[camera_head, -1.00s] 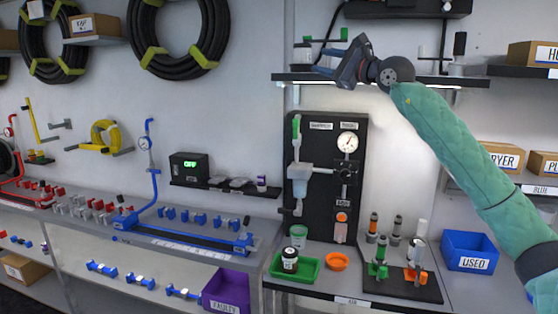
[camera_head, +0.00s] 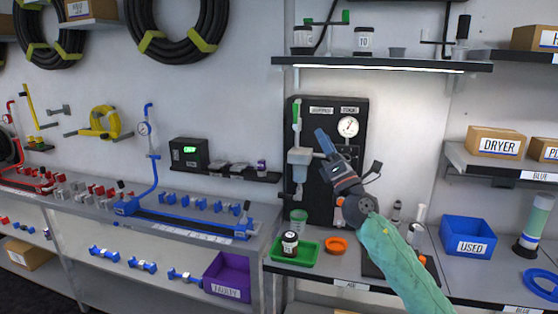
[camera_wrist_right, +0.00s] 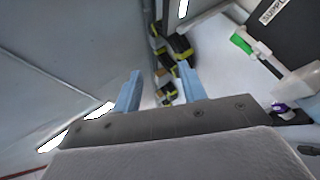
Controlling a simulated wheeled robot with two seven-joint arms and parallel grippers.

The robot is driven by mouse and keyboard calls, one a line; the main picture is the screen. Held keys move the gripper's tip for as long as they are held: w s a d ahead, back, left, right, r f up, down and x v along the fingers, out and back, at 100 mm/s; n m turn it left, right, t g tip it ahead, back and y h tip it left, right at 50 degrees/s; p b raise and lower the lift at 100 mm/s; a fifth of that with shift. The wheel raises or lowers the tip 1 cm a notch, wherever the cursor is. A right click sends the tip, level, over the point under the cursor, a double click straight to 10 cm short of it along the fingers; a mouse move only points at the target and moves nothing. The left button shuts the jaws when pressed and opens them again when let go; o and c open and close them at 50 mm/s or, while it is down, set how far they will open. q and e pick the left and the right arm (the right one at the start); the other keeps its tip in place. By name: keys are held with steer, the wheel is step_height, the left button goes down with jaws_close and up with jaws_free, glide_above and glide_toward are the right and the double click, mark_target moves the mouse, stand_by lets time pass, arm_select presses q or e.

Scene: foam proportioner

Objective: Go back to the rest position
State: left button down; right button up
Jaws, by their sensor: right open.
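My right gripper (camera_head: 324,142) is in front of the black foam panel (camera_head: 359,108), left of its pressure gauge (camera_head: 348,127). Its blue fingers are apart and empty, also in the right wrist view (camera_wrist_right: 160,95). The sleeved green right arm reaches up from the lower right and hides part of the black stand on the bench. The dispenser with a green top (camera_head: 297,110) shows on the panel left of the gripper. My left gripper is not in view.
Above is a lit shelf (camera_head: 420,66) with jars. A purple bin (camera_head: 226,278) is lower left.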

steer(key=s+d+f+m+g+h, duration=0.35)
steer(key=s+f+m+h, duration=0.2)
steer(key=f+m, duration=0.55)
steer(key=s+d+f+m+g+h, duration=0.2)
steer(key=s+d+f+m+h, duration=0.3)
steer(key=f, duration=1)
steer(key=s+d+f+m+g+h, duration=0.25)
steer(key=s+f+m+h, duration=0.35)
steer(key=f+m, duration=0.5)
steer(key=s+a+f+m+g+y, duration=0.15)
steer(key=s+f+g, duration=0.25)
steer(key=s+f, duration=0.45)
steer(key=s+d+f+m+g, duration=0.1)
steer(key=s+f+m+g, duration=0.3)
steer(key=s, duration=0.8)
steer(key=s+a+f+g+y, duration=0.1)
steer(key=s+f+g, duration=0.2)
steer(key=s+f, duration=0.65)
steer(key=s+a+f+g, duration=0.1)
steer(key=s+a+f, duration=0.1)
steer(key=f, duration=1.2)
steer(key=s+a+f+g+y, duration=0.1)
steer(key=s+a+f, duration=0.1)
steer(key=f, duration=1.1)
steer(key=shift+a+f, duration=0.35)
steer(key=shift+a, duration=0.15)
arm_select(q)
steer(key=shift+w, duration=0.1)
arm_select(e)
steer(key=shift+s, duration=0.1)
